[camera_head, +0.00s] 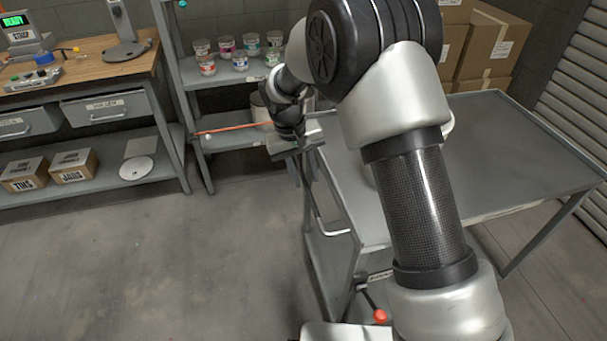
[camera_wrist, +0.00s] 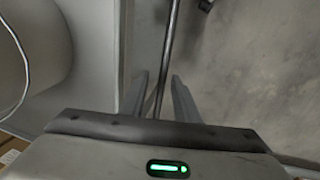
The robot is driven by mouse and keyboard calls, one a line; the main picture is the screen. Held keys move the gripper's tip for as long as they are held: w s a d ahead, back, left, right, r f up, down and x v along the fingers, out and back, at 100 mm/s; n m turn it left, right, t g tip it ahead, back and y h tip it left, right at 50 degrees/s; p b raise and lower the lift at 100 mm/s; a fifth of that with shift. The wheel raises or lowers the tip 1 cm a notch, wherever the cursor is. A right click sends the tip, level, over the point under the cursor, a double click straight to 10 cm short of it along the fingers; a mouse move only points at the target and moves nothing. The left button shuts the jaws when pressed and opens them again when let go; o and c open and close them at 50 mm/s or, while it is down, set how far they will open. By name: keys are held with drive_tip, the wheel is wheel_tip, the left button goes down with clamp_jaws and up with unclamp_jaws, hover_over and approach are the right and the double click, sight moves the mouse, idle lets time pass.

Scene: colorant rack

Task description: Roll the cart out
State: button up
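The grey cart (camera_head: 520,150) stands at the right with a flat, rimmed top. Its bar handle (camera_head: 334,232) sticks out on the left side and also shows in the wrist view (camera_wrist: 171,40). My gripper (camera_head: 303,160) is over the handle side of the cart. In the wrist view my gripper (camera_wrist: 160,80) has its two fingers apart, with the handle bar running between them and gaps visible beside it. A lever with a red knob (camera_head: 380,316) is low on the cart's near side. My arm hides much of the cart top.
A white pail (camera_wrist: 35,60) is left of the handle, mostly hidden by my arm in the head view. A shelf rack (camera_head: 232,78) with paint cans and a workbench (camera_head: 90,65) stand behind. Cardboard boxes (camera_head: 490,45) are behind the cart. The floor (camera_head: 150,260) at left is clear.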

drive_tip(key=shift+a, duration=0.1)
drive_tip(key=s+a+r+p, duration=0.1)
drive_tip(key=a+r+p, duration=0.1)
drive_tip(key=r, duration=1.5)
drive_tip(key=shift+a, duration=0.55)
drive_tip(key=shift+s, duration=0.1)
